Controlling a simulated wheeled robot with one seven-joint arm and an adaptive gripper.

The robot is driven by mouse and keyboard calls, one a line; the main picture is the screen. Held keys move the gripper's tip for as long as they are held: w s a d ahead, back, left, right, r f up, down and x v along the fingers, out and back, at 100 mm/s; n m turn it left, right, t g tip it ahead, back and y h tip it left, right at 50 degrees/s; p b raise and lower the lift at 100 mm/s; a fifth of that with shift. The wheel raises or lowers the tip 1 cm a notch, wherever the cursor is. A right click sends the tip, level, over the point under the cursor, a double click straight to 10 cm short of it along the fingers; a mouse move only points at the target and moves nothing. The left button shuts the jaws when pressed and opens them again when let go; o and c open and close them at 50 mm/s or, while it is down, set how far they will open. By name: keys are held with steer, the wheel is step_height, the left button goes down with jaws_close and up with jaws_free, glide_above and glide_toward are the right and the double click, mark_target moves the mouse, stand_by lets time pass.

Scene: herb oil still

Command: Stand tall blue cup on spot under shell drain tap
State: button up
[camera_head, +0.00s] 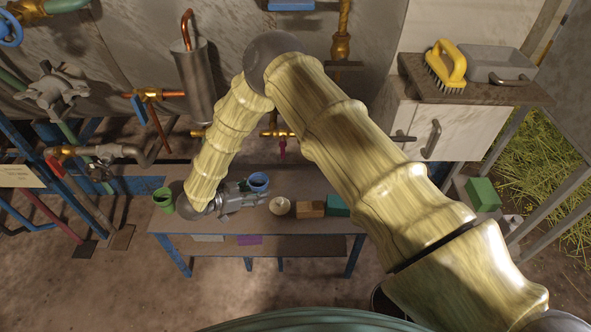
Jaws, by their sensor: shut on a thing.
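The blue cup (259,180) is at the back of the blue-legged bench (300,228), its open top facing up. My gripper (252,192) reaches in from the left and is shut on the blue cup; its fingers hide the lower part. I cannot tell whether the cup's base touches the bench. A brass tap with a magenta handle (282,150) is above and right of the cup. Another brass fitting (197,133) sits below the steel cylinder (196,85), partly behind my arm. I cannot tell which is the shell drain tap. No marked spot is clearly visible.
A green cup (163,200) stands at the bench's left end. Right of the blue cup are a cream bowl (279,206), a brown block (311,209) and a teal block (338,206). Pipes and valves (105,152) crowd the left. A cabinet (440,130) stands right.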

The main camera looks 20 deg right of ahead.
mark_target(265, 179)
steer(key=w+d, duration=0.2)
steer(key=d, duration=0.3)
steer(key=w+d, duration=0.2)
steer(key=d, duration=0.3)
steer(key=w+d+b, duration=0.1)
steer(key=w+d, duration=0.1)
steer(key=d, duration=0.3)
steer(key=shift+w+d, duration=0.15)
steer(key=shift+d, duration=0.15)
steer(key=shift+w+d+f+b, duration=0.15)
steer(key=shift+f+b, duration=0.1)
steer(key=shift+f, duration=0.6)
steer(key=shift+d+f+b, duration=0.15)
steer(key=shift+f+b, duration=0.05)
steer(key=shift+f, duration=0.65)
steer(key=shift+f, duration=0.2)
steer(key=o, duration=1.2)
steer(key=shift+c, duration=0.2)
steer(key=shift+r, duration=0.15)
steer(key=shift+a+r, duration=0.15)
steer(key=p+v, duration=0.1)
steer(key=v, duration=1)
steer(key=shift+a+r, duration=0.1)
steer(key=shift+a, duration=0.25)
